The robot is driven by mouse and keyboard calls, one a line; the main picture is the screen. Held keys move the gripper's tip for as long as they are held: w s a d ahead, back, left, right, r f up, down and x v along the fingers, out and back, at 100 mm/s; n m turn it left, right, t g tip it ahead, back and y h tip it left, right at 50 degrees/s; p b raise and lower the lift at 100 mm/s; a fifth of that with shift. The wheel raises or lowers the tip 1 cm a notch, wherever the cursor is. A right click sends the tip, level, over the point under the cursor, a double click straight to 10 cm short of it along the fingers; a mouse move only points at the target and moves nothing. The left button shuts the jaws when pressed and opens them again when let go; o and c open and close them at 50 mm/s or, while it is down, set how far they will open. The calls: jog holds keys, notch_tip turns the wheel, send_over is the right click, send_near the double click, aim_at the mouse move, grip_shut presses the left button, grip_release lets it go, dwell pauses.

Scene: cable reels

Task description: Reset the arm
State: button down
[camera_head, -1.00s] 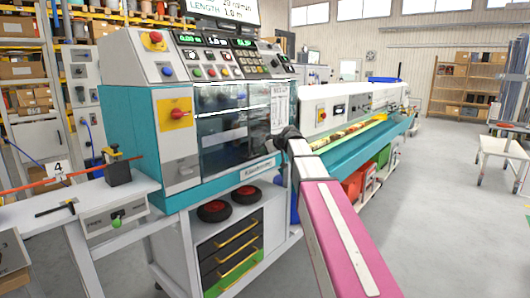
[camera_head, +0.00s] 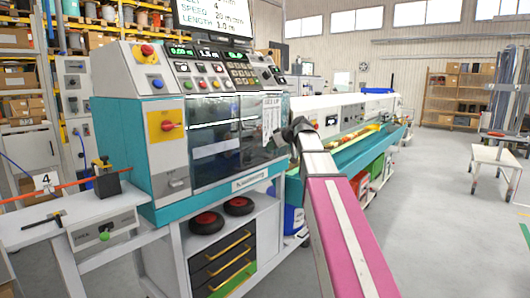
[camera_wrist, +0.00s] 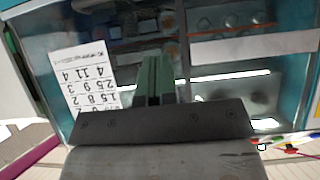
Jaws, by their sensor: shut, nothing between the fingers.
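My pink and grey arm reaches from the lower right of the head view towards the machine. My gripper (camera_head: 299,128) is a small dark shape at its far end, in front of the right part of the teal and white machine (camera_head: 150,130). In the wrist view my gripper (camera_wrist: 155,70) shows two green fingers side by side, shut with nothing between them. Behind the fingers is the machine's dark window (camera_wrist: 215,70), and a white sheet with numbers (camera_wrist: 82,75) lies left of them.
A side table (camera_head: 60,215) with a clamp and a red-orange cable stands at the left. A drawer cart (camera_head: 230,260) with two red and black reels is under the machine. The grey floor at the right is mostly clear.

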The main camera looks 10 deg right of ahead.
jog(key=s+f+m+g+h, duration=0.2)
jog(key=s+f+m, duration=0.15)
jog(key=f, duration=1.15)
jog(key=s+d+f+m+g+h, duration=0.2)
jog(key=s+f+g+h, duration=0.1)
jog(key=s+f, duration=0.9)
jog(key=s+d+f+m+g+h, duration=0.3)
jog(key=s+f, duration=0.9)
jog(key=f, duration=0.8)
jog(key=shift+s, duration=0.2)
jog(key=shift+m, duration=0.25)
